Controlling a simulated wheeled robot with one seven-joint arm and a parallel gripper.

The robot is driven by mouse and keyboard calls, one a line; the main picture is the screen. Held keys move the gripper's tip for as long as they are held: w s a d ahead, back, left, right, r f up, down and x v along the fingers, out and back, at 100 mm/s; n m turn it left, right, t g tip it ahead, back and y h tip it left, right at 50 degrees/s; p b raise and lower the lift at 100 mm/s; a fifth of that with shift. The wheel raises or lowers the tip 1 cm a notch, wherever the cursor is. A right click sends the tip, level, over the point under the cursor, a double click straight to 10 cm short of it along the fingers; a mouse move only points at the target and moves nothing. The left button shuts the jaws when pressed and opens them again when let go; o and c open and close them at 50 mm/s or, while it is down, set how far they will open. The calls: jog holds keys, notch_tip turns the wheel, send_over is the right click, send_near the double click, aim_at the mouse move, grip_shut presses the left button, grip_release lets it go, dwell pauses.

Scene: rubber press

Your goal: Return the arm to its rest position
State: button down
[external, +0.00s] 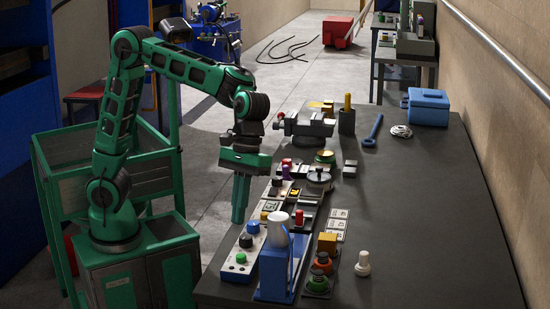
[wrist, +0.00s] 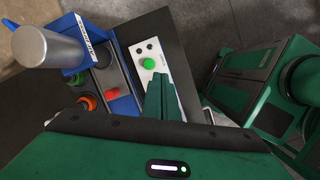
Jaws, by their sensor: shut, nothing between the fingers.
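My arm is green and black and stands on my cabinet-like base at the left of the external view. It is bent up and over, with the forearm reaching right. My gripper (external: 240,221) points down at the left edge of the dark bench (external: 420,215). Its fingers are together with nothing between them. In the wrist view my gripper (wrist: 162,82) shows as closed green fingers beside a white control box (wrist: 149,62) with a green button. I cannot tell the exact height of the fingertips above the bench edge.
A blue stand with a silver cylinder (external: 277,222) is near the bench front. Button boxes, a vise (external: 305,124) and a white knob piece (external: 363,264) are on the bench. A blue toolbox (external: 428,107) is at the back. The bench's right side is mostly clear.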

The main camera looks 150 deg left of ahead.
jog(key=s+d+m+g, duration=0.1)
jog(key=s+d+m, duration=0.25)
jog(key=d, duration=0.45)
jog(key=s+d+f+m+y, duration=0.1)
jog(key=s+d+m, duration=0.2)
jog(key=d+m, duration=0.35)
jog(key=s+d+m+g, duration=0.1)
jog(key=s+d+m, duration=0.15)
jog(key=d, duration=0.65)
jog(key=s+d+f+m+y, duration=0.1)
jog(key=s+d+f+m, duration=0.2)
jog(key=s+m, duration=0.4)
jog(key=s+d+f+m+y, duration=0.1)
jog(key=s+d+f+m, duration=0.2)
jog(key=s, duration=1.1)
jog(key=d+m, duration=0.2)
jog(key=m, duration=0.3)
jog(key=shift+s+d, duration=0.2)
jog(key=shift+w+f, duration=0.3)
jog(key=shift+w, duration=0.35)
